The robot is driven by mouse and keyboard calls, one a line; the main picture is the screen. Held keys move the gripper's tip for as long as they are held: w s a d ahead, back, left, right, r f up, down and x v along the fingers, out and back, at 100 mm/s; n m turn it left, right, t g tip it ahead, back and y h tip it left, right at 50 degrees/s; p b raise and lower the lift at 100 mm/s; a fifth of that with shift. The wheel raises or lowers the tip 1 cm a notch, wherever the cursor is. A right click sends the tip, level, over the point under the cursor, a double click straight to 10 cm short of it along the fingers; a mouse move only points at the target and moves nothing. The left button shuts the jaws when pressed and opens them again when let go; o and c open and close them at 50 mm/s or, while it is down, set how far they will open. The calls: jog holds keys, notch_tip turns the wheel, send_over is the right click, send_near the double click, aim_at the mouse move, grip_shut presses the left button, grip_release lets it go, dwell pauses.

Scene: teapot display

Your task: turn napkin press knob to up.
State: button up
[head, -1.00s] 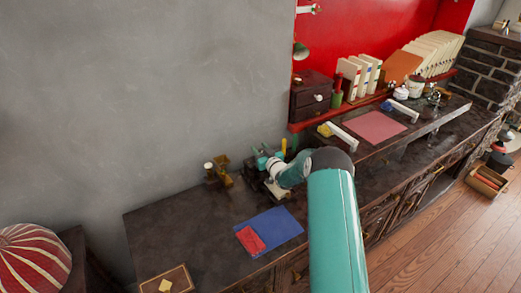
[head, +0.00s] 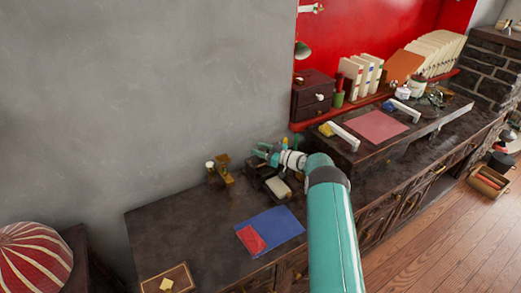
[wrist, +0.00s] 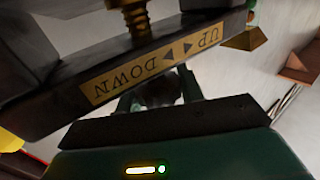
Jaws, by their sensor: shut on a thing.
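The napkin press (head: 258,172) is a dark frame on the counter near the grey wall, with a cream stack (head: 278,188) at its front. In the wrist view its dark bar (wrist: 215,60) carries a brass plate (wrist: 150,65) reading UP and DOWN with arrows, seen upside down. A brass screw (wrist: 137,18) runs through the bar. My gripper (head: 265,152) is above the press. In the wrist view its fingers close around a dark rounded piece (wrist: 158,92), seemingly the knob, mostly hidden by the bar. Which way the knob points cannot be told.
A brass stand (head: 222,172) is close left of the press. A blue mat (head: 278,222) with a red cloth (head: 250,238) lies in front. A raised shelf (head: 385,150) with a pink mat (head: 375,123) is to the right. The counter's left part is mostly clear.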

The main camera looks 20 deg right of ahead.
jog(key=shift+n+g+y, duration=0.3)
jog(key=shift+y, duration=0.1)
jog(key=o, duration=1)
jog(key=v, duration=1.3)
jog(key=shift+s+d, duration=0.25)
jog(key=shift+s, duration=0.1)
jog(key=shift+r, duration=0.15)
